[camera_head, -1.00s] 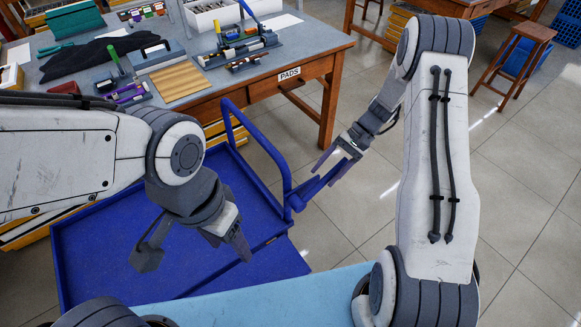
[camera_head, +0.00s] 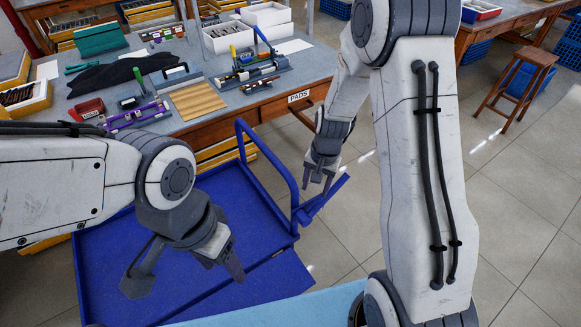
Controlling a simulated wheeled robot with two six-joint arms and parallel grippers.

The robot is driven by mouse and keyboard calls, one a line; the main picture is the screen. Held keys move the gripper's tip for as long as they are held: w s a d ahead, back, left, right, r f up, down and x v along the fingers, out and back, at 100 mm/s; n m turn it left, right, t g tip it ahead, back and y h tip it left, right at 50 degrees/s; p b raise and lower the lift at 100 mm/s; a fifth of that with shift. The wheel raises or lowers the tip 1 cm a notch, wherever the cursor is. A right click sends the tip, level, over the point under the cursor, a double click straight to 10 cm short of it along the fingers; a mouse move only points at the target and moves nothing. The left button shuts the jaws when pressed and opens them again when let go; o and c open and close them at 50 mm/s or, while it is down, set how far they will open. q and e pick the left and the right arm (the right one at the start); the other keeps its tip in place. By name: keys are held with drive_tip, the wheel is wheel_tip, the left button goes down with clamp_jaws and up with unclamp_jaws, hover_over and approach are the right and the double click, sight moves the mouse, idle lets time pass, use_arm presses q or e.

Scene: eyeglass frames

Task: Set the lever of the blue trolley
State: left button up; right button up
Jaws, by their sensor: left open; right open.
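The blue trolley (camera_head: 130,262) stands on the floor in front of the workbench, with a tube handle (camera_head: 268,158) rising at its right side. A blue lever (camera_head: 322,199) sticks out to the right from the trolley's right edge, near the foot of the handle. My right gripper (camera_head: 317,193) is open, pointing down at the lever. Its fingertips overlap the lever in the picture; I cannot tell whether they touch it. My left gripper (camera_head: 188,275) is open and empty over the trolley's deck, and my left arm hides part of the deck.
A workbench with a "PADS" drawer (camera_head: 301,97) stands behind the trolley, carrying tools, trays and a dark cloth (camera_head: 122,73). A wooden stool (camera_head: 516,75) stands at the back right. A light blue surface (camera_head: 270,307) lies in front. The floor right of the lever is clear.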

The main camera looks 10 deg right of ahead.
wheel_tip(320, 180, up, 9)
drive_tip(key=s+a+r+n+p, duration=0.1)
drive_tip(key=s+a+r+n, duration=0.3)
drive_tip(key=s+a, duration=0.1)
drive_tip(key=shift+a+p, duration=0.35)
drive_tip(key=shift+a, duration=0.4)
drive_tip(key=shift+s, duration=0.1)
